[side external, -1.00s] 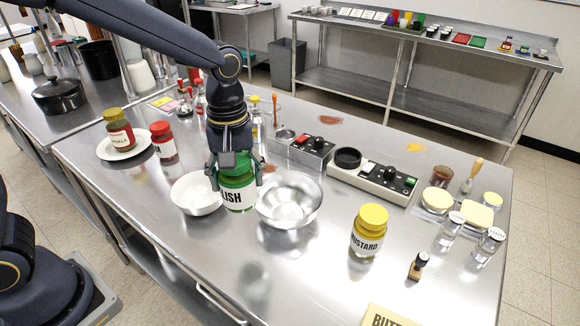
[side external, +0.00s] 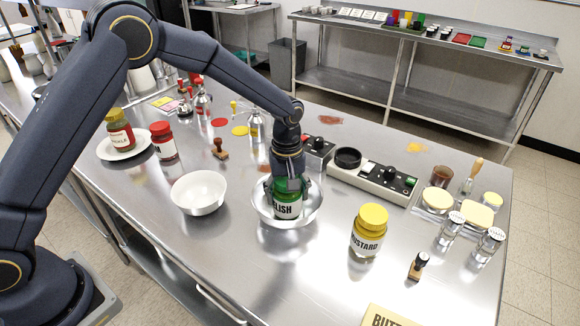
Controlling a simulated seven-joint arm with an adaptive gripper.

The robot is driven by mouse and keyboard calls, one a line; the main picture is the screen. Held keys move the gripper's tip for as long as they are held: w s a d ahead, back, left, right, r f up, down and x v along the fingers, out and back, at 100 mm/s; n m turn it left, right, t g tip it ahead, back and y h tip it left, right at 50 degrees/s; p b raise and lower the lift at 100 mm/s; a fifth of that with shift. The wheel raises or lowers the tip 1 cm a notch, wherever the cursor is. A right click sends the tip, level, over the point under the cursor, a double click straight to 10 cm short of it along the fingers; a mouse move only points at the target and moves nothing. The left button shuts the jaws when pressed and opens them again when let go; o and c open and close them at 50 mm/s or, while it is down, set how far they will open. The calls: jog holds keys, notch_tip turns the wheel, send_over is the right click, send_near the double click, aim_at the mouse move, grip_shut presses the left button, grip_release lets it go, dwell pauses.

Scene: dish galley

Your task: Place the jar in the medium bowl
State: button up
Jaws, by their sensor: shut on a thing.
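The jar is a green relish jar (side external: 287,208) with a white label. It is upright within the rim of the silver metal bowl (side external: 262,212), its lower part hidden by the near wall. I cannot tell whether its base touches the bowl's bottom. My gripper (side external: 288,186) is above the bowl, shut on the upper part of the jar. A white bowl (side external: 199,193) stands empty to the left of the metal bowl.
A control box with knobs (side external: 372,178) lies behind.

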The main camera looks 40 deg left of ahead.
jog(key=shift+f, duration=0.15)
jog(key=o, duration=1.6)
jog(key=shift+f, duration=0.1)
jog(key=shift+c, duration=0.2)
